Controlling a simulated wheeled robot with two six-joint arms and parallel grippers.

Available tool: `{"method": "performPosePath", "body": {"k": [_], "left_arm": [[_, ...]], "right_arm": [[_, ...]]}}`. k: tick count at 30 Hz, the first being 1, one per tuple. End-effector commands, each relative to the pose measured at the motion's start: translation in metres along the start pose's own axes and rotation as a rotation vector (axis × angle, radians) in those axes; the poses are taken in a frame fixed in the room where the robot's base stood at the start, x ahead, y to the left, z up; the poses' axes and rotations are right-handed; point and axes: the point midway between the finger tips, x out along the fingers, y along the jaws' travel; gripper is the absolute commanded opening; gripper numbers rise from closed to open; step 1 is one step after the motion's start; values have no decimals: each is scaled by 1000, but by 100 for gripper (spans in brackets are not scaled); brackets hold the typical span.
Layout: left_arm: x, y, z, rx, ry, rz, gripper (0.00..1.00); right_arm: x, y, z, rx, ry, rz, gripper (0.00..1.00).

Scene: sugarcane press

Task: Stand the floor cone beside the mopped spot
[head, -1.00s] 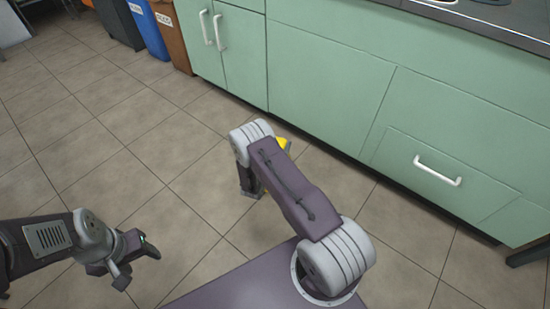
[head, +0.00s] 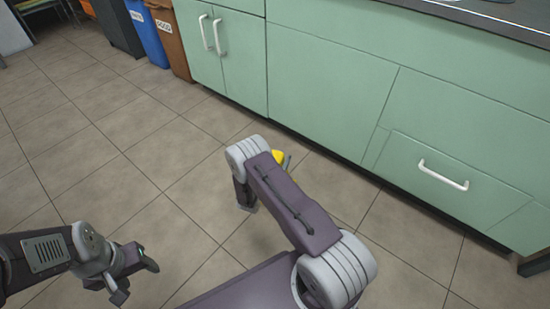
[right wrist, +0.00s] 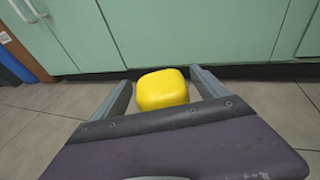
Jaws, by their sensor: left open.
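The floor cone is a yellow thing with a blunt, rounded top, seen in the right wrist view (right wrist: 162,89) between the two fingers of my right gripper (right wrist: 161,82). In the head view only a small yellow piece of the cone (head: 279,156) shows past my right arm, which hides the rest. I cannot tell whether its base touches the floor. My left gripper (head: 137,274) is open and empty over the floor at the lower left. I cannot make out a mopped spot.
Green cabinets (head: 320,90) run along the back and right, with a drawer handle (head: 443,174) low at the right. A blue bin (head: 148,32) and a brown bin (head: 170,40) stand at the upper left. The tiled floor (head: 90,130) at the left is clear.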

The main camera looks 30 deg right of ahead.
Motion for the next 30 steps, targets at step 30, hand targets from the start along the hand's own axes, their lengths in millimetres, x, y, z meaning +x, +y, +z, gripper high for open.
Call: {"method": "performPosePath", "body": {"k": [30], "left_arm": [[-64,1,-7,0,0,0,58]], "right_arm": [[-120,0,4,-1,0,1,84]]}}
